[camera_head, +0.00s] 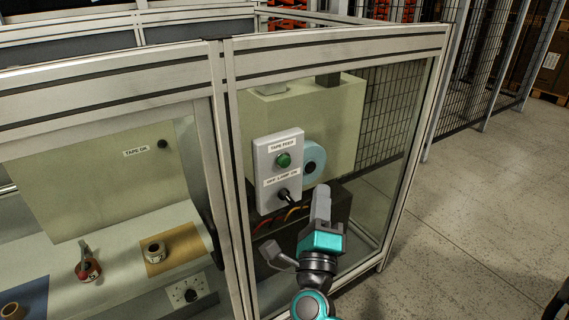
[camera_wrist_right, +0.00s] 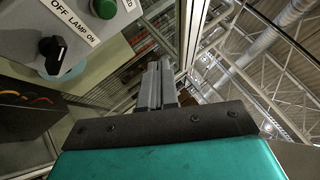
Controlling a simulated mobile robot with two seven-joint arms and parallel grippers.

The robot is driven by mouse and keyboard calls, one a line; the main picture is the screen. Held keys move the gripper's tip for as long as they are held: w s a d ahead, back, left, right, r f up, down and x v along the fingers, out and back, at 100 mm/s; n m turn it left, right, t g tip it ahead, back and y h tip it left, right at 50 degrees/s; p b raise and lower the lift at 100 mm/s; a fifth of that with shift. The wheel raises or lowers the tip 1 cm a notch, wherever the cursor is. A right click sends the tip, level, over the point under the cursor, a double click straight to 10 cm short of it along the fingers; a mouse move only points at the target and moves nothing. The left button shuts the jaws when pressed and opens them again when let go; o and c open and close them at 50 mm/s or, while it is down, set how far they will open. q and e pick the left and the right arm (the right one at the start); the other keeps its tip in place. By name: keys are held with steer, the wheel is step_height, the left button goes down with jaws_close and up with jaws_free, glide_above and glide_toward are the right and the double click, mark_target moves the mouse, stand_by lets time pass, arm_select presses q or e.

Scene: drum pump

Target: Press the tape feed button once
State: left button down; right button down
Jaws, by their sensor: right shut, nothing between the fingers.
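The tape feed button is a green round button (camera_head: 283,160) under the label "TAPE FEED" on a pale grey control box (camera_head: 262,171) on the framed panel. It also shows at the top of the right wrist view (camera_wrist_right: 104,8). Below it on the box is a black lamp switch (camera_head: 284,195) labelled "OFF LAMP ON". My right gripper (camera_head: 322,192) is shut and empty, pointing upward, to the right of and lower than the button in the head view. Its fingertips (camera_wrist_right: 158,66) look clear of the button in the wrist view. My left gripper is out of view.
A blue tape roll (camera_head: 318,160) shows just right of the box. Aluminium posts (camera_head: 222,140) and a top rail (camera_head: 340,40) frame the panel. Left, a bench holds a tape roll (camera_head: 154,251) and a tape dispenser (camera_head: 88,266). Open floor (camera_head: 470,210) lies to the right.

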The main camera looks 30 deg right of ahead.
mark_target(284, 161)
steer(key=w+b, duration=0.2)
steer(key=w, duration=0.6)
steer(key=shift+w+a, duration=0.25)
steer(key=shift+w, duration=0.15)
stand_by(1.1)
stand_by(0.6)
steer(key=shift+w, duration=0.15)
steer(key=shift+w, duration=0.25)
